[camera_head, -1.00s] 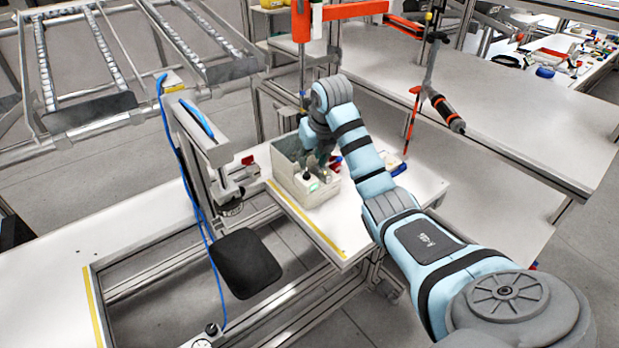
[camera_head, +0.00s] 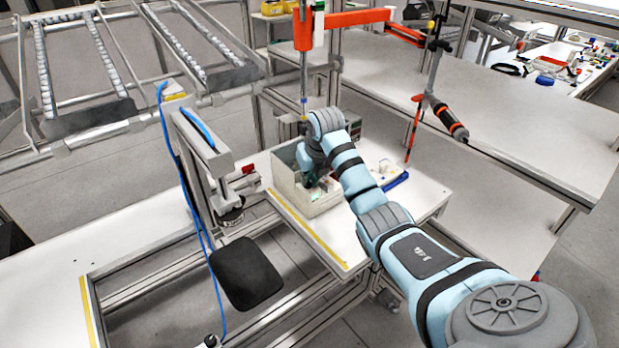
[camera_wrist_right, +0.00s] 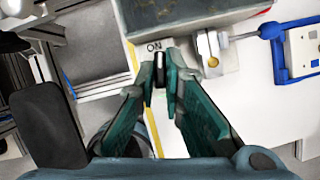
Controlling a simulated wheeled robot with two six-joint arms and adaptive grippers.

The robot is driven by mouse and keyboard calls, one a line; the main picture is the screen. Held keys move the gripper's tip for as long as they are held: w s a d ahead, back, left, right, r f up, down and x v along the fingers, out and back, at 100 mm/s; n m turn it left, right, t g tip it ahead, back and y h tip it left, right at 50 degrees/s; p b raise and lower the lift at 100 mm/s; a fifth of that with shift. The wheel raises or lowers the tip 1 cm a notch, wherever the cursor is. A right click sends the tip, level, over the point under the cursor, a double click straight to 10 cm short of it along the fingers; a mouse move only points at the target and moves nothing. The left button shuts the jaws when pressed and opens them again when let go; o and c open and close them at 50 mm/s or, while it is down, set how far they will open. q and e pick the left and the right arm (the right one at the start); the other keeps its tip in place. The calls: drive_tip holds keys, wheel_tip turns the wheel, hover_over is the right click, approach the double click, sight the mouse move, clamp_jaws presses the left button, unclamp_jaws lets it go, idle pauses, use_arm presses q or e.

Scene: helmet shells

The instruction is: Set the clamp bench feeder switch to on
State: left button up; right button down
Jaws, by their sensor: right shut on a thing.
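The clamp bench feeder (camera_head: 322,203) is a beige-grey open-topped box on the white bench, with a small green light on its front. In the right wrist view its light front (camera_wrist_right: 221,57) shows an "ON" label. A small black switch (camera_wrist_right: 160,70) sits just below this label, between my right fingertips. My right gripper (camera_wrist_right: 161,76) is shut on the switch; the fingers hide its sides, and I cannot tell its setting for sure. In the head view my right gripper (camera_head: 314,180) is at the front of the box, partly hidden by its wrist. My left gripper is not in view.
A press-like stand (camera_head: 205,165) with a blue cable is left of the feeder. A blue-edged tray (camera_head: 396,181) lies to its right. An orange arm (camera_head: 350,20) and a hanging screwdriver (camera_head: 447,117) are above and right. A black pad (camera_head: 246,274) is in front.

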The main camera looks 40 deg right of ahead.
drive_tip(key=shift+n, duration=0.4)
drive_tip(key=shift+s+d+n+y+p, duration=0.1)
drive_tip(key=shift+n+y+p, duration=0.3)
drive_tip(key=shift+n+p, duration=0.15)
drive_tip(key=shift+n, duration=0.75)
drive_tip(key=shift+d+n+y, duration=0.1)
drive_tip(key=shift+n+y, duration=0.4)
drive_tip(key=shift+n, duration=0.2)
drive_tip(key=shift+f+n+y, duration=0.1)
drive_tip(key=shift+n+y, duration=0.4)
drive_tip(key=shift+n, duration=0.8)
drive_tip(key=c, duration=1.7)
unclamp_jaws()
drive_tip(key=shift+s, duration=0.1)
drive_tip(key=shift+d, duration=0.1)
